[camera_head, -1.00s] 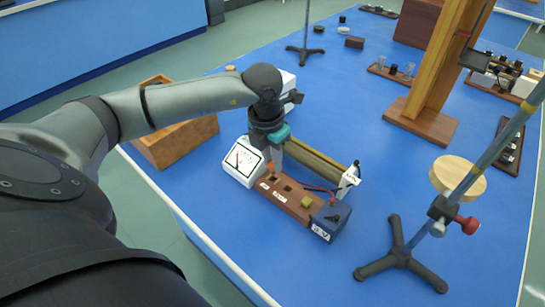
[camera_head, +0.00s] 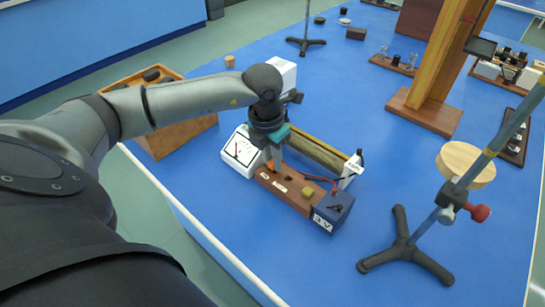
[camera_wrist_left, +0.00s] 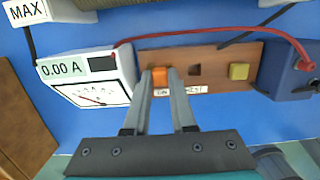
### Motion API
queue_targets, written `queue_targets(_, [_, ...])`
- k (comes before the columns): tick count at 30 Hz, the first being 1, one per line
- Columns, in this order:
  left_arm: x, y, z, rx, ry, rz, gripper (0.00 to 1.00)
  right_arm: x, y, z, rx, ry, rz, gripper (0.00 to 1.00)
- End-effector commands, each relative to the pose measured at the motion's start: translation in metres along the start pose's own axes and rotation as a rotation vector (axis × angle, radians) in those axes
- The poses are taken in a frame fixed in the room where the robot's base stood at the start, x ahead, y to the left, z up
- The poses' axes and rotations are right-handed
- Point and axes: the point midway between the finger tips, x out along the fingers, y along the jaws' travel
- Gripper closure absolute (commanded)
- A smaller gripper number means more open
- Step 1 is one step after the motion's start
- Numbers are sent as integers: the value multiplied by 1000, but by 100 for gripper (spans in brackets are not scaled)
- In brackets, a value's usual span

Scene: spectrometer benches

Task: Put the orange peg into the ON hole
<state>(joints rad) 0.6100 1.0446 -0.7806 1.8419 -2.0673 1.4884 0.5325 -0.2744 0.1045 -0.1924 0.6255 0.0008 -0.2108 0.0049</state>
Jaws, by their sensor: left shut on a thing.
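The orange peg (camera_wrist_left: 159,76) is between my left gripper's fingertips (camera_wrist_left: 162,78) in the wrist view, and the gripper is shut on it. In the head view the left gripper (camera_head: 276,166) points down at the left end of the brown wooden board (camera_head: 290,198). The peg is at the board's left end, above a small label partly covered by a finger. How deep it sits in the hole there is hidden. Right of it is an empty dark square hole (camera_wrist_left: 195,70), above a label that seems to read REST. My right gripper is not in view.
A yellow-green peg (camera_wrist_left: 238,71) stands farther right on the board. A white meter (camera_wrist_left: 95,78) reading 0.00 A is left, a blue 3 V box (camera_head: 333,211) right, with a red wire between. A wooden crate (camera_head: 180,138) and a tripod stand (camera_head: 402,255) flank the board.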

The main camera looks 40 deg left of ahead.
Motion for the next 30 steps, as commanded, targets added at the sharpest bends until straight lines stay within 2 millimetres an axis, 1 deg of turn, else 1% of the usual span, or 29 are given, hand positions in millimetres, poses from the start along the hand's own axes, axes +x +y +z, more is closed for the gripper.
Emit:
queue_targets(1, [0,0,0,0,0,0,73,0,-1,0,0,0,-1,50])
queue_targets(9, [0,0,0,0,0,0,43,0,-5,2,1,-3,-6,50])
queue_targets(10, [0,0,0,0,0,0,41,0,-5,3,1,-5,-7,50])
queue_targets(17, [-1,0,0,0,0,0,41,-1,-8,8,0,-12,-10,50])
queue_targets(20, [-6,0,0,0,-1,-1,41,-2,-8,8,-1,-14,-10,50])
queue_targets(23, [-20,0,1,0,-3,0,41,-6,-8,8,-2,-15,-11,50])
queue_targets(26, [-42,0,2,0,-5,0,41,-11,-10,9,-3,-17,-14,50])
queue_targets(30, [-77,0,2,0,-6,1,41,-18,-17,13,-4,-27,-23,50])
